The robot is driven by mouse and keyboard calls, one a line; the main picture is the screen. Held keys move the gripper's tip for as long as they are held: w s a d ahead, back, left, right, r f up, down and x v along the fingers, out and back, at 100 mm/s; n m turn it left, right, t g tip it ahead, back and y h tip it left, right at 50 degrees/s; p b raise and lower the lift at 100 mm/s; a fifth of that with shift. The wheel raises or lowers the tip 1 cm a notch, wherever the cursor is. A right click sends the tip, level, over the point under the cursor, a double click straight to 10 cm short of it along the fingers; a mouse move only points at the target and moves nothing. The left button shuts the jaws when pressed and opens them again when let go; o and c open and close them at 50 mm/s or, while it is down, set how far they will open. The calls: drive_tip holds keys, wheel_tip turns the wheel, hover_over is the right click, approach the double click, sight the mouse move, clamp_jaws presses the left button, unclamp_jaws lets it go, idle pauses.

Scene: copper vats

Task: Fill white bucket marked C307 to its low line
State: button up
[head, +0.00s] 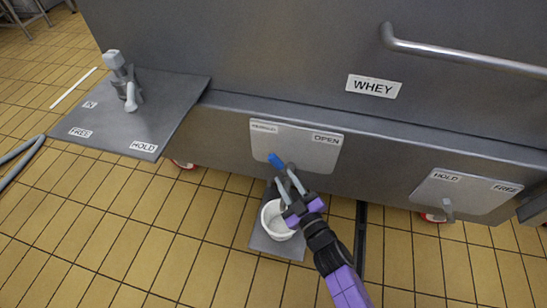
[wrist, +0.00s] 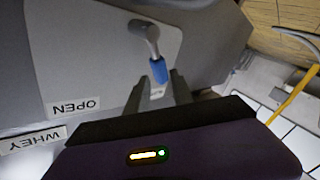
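A white bucket (head: 268,218) stands upright on a grey floor plate (head: 262,243) below the vat. My arm partly covers it. No C307 mark or low line is readable, and its contents are hard to tell. A valve lever with a blue grip (head: 275,160) sits at the lower edge of a light panel (head: 297,141) on the vat, above the bucket. In the wrist view the blue grip (wrist: 158,70) shows between my fingertips or just beyond them. My gripper (head: 285,178) has its fingers apart; contact with the grip cannot be told.
The vat front bears a WHEY label (head: 374,86) and a rail (head: 460,54). The panel reads OPEN at its right. A side shelf (head: 150,115) at left and a plate (head: 465,192) at right carry HOLD and FREE labels. Tiled floor (head: 120,240) in front is largely clear.

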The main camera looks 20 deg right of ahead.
sight(277, 165)
drive_tip(key=w+b, duration=0.1)
drive_tip(key=w, duration=0.1)
drive_tip(key=w+b, duration=0.1)
drive_tip(key=w, duration=0.2)
drive_tip(key=w+b, duration=0.1)
drive_tip(key=w, duration=0.1)
drive_tip(key=shift+w+a+r, duration=0.15)
drive_tip(key=shift+w+a, duration=0.1)
drive_tip(key=shift+c, duration=0.2)
clamp_jaws()
idle(1.0)
